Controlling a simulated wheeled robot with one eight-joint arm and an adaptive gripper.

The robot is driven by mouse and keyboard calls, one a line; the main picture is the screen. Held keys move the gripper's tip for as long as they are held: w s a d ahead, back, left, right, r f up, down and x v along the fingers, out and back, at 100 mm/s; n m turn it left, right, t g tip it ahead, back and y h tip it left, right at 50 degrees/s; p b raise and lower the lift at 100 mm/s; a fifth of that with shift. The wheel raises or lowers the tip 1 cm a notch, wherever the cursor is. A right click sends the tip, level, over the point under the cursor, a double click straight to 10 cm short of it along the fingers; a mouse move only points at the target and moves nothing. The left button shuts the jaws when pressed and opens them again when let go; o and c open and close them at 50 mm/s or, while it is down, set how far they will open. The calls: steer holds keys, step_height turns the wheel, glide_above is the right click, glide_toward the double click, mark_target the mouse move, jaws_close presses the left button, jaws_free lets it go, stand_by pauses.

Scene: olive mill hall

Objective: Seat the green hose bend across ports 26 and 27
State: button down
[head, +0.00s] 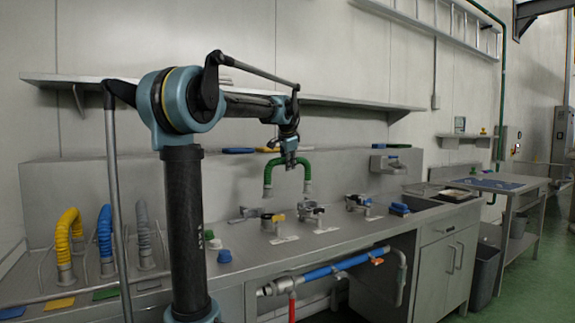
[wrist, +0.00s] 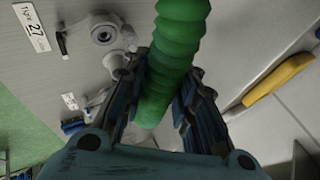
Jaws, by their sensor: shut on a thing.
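The green hose bend (head: 269,174) hangs as an upside-down U, its two grey end cuffs pointing down above the counter. My gripper (head: 289,158) is shut on the top of its arch. In the wrist view the ribbed green hose (wrist: 178,40) runs between my gripper's fingers (wrist: 165,92). A label reading 27 (wrist: 31,27) lies beside a round metal port (wrist: 104,34), left of the hose. Several metal valve ports stand in a row on the counter, the left one (head: 268,222) and middle one (head: 312,210) below the bend. Their numbers are unreadable in the head view. The cuffs are apart from the ports.
Blue (head: 224,257) and green caps sit on the counter (head: 245,245). A wall shelf (head: 340,101) runs behind the arm. A blue pipe (head: 335,265) runs below the counter.

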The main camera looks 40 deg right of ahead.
step_height(320, 180, down, 6)
steer(key=shift+f, duration=0.2)
stand_by(0.7)
stand_by(0.3)
steer(key=shift+s, duration=0.1)
stand_by(0.4)
steer(key=shift+f, duration=0.35)
stand_by(0.8)
steer(key=c, duration=1.2)
jaws_free()
steer(key=shift+a, duration=0.1)
steer(key=o, duration=0.6)
